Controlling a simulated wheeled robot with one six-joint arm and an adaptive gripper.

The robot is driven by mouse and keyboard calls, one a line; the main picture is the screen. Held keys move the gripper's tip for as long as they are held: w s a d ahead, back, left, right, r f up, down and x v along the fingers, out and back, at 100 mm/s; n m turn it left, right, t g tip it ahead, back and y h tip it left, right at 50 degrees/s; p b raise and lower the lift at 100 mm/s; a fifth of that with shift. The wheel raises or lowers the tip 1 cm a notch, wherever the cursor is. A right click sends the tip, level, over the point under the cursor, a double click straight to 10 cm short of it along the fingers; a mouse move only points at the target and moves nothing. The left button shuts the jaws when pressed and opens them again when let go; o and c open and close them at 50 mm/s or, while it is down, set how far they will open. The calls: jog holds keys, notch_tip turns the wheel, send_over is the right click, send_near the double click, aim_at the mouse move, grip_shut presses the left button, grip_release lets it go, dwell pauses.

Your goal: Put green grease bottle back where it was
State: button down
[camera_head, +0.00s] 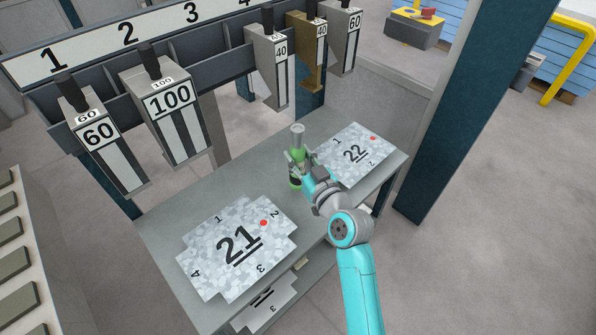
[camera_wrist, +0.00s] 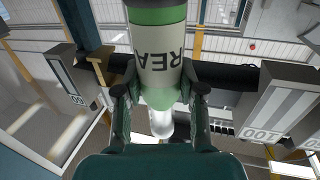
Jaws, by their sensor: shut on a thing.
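The green grease bottle (camera_head: 297,157) is upright over the middle of the grey table (camera_head: 165,235), between the plates 21 and 22. Its pale cap (camera_head: 297,130) points up. My gripper (camera_head: 299,163) is shut on the bottle, one finger on each side. In the wrist view the bottle (camera_wrist: 158,50) fills the middle, with part of its label reading upside down, and my gripper's fingers (camera_wrist: 160,92) close on it. I cannot tell whether the bottle's base touches the table.
Plate stack 21 (camera_head: 240,245) lies on the table at left, and plate stack 22 (camera_head: 355,152) at right. Bending tools marked 60 (camera_head: 103,140), 100 (camera_head: 172,105) and 40 (camera_head: 275,70) hang from the rail above the table. A dark blue post (camera_head: 470,110) stands to the right.

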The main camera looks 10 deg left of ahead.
jog(key=shift+f, duration=2.3)
jog(key=shift+f, duration=0.15)
jog(key=c, duration=0.7)
grip_release()
jog(key=shift+d, duration=0.1)
jog(key=v, duration=1.2)
